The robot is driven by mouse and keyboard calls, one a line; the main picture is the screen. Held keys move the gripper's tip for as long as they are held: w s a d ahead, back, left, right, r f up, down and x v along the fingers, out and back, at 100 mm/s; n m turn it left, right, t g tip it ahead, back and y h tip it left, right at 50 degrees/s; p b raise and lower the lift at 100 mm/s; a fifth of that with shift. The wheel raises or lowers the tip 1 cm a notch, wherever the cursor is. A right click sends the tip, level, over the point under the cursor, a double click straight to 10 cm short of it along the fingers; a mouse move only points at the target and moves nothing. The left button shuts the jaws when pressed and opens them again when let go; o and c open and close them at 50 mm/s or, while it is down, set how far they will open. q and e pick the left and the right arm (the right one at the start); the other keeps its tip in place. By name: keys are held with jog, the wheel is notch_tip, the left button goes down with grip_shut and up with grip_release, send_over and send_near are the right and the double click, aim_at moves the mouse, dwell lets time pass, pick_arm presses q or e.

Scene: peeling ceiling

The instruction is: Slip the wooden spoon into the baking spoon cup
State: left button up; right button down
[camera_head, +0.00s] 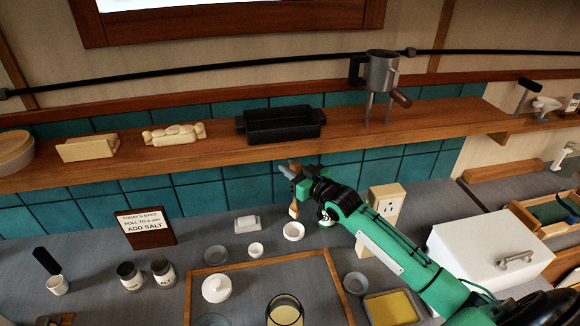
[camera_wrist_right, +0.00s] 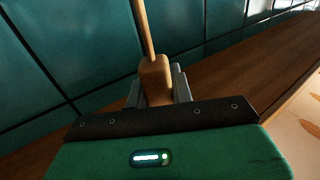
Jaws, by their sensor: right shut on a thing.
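My right gripper (camera_head: 290,172) is raised in front of the teal tiles, just below the shelf edge. It is shut on the wooden spoon (camera_head: 294,209), whose tan lower end hangs below the fingers. In the right wrist view the spoon (camera_wrist_right: 156,80) shows as a thick wooden part between the fingers (camera_wrist_right: 158,88) with a thin shaft beyond. I cannot tell for certain which vessel is the baking spoon cup. A small pale cup (camera_head: 58,286) with a dark handle rising from it stands at left; a glass (camera_head: 285,312) stands at the bottom edge, partly cut off. My left gripper is out of view.
The wooden shelf (camera_head: 225,155) above holds a black loaf pan (camera_head: 283,126) and a metal sifter (camera_head: 382,72). Small white dishes (camera_head: 293,231), a sign (camera_head: 146,228) and two jars (camera_head: 163,272) stand on the counter. A white box (camera_head: 485,255) is at right.

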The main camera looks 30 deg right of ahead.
jog(key=shift+w, duration=0.2)
notch_tip(320, 180, down, 5)
jog(key=b, duration=0.2)
jog(key=shift+b, duration=0.35)
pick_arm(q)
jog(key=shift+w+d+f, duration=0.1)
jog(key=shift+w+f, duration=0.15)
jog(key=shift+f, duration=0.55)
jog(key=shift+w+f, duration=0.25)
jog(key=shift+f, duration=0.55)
pick_arm(e)
jog(key=shift+f, duration=0.4)
pick_arm(q)
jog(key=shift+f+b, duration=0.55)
jog(key=shift+b, duration=0.25)
pick_arm(e)
jog(key=shift+f, duration=0.95)
jog(key=shift+s, duration=0.1)
